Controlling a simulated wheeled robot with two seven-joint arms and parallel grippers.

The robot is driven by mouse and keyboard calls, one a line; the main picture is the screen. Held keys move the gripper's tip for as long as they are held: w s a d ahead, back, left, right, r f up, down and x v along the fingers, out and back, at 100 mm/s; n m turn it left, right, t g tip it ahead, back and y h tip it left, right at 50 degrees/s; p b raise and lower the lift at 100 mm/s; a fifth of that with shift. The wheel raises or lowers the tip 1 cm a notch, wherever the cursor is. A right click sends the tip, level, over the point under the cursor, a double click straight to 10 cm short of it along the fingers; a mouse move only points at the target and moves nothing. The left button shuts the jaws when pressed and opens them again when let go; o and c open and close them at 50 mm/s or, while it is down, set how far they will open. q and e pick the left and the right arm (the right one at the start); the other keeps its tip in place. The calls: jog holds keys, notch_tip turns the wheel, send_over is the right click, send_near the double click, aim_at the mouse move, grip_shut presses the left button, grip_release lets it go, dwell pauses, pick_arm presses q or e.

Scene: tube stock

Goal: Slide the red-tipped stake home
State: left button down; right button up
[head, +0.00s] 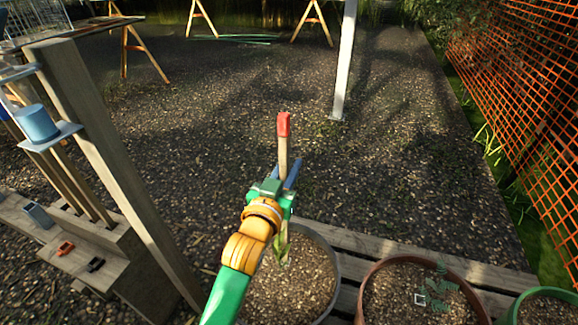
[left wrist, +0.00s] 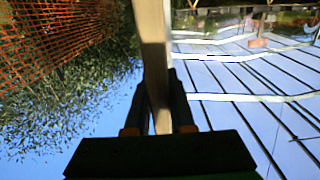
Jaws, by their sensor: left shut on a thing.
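The red-tipped stake (head: 283,152) is a pale wooden stick with a red top, standing nearly upright in the middle of the head view. My left gripper (head: 281,184) is shut on it below the red tip. In the left wrist view the stake (left wrist: 152,45) passes between the two fingers of my gripper (left wrist: 158,105). Below my gripper, the stake's lower part is mostly hidden by my wrist, over a soil-filled pot with a grey rim (head: 336,265). I cannot tell whether its lower end is in the soil. My right gripper is not in view.
A wooden rack (head: 112,160) at the left holds several upright sticks and a blue cup (head: 37,124). A brown pot (head: 366,290) and a green pot (head: 515,308) stand to the right on wooden slats (head: 480,270). A white post (head: 345,65) stands behind. Orange netting (head: 520,90) lines the right.

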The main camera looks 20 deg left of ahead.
pick_arm(q)
jog(key=shift+r, duration=0.15)
jog(key=shift+f, duration=0.2)
jog(key=shift+f+b, duration=1.4)
jog(key=shift+f, duration=0.85)
